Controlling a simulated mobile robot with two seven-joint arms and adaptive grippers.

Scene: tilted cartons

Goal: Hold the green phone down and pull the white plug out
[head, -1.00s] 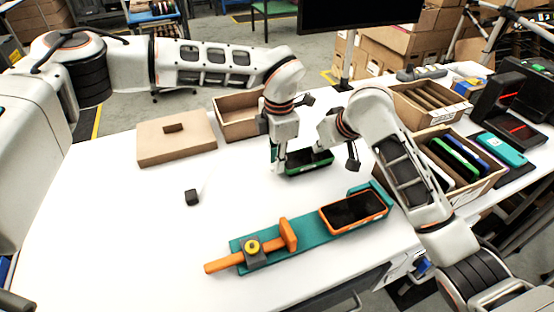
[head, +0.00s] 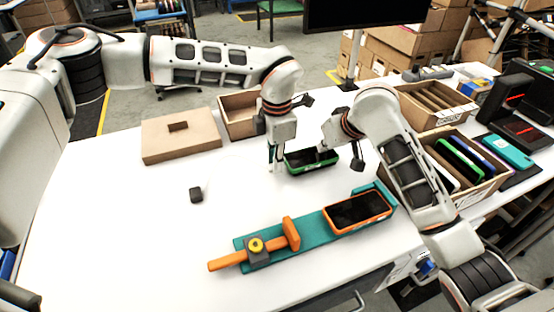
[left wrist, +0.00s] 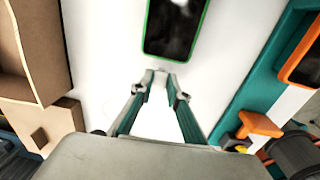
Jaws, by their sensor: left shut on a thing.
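The green phone (head: 311,161), dark-screened with a green edge, lies flat on the white table. It also shows at the top of the left wrist view (left wrist: 175,25). My left gripper (head: 273,168) is beside the phone's left end, low over the table. In the left wrist view its fingertips (left wrist: 160,82) are closed on the small white plug (left wrist: 160,71), just off the phone's near short edge. A narrow gap seems to show between plug and phone. My right gripper (head: 329,140) is above the phone's far right part; its fingers are mostly hidden by its wrist.
A teal fixture (head: 320,226) with an orange phone (head: 356,211) and an orange clamp lies in front. A small dark block (head: 195,195) is at left. Cardboard boxes (head: 180,136) stand behind; a carton of phones (head: 480,186) is at right. The table's front left is clear.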

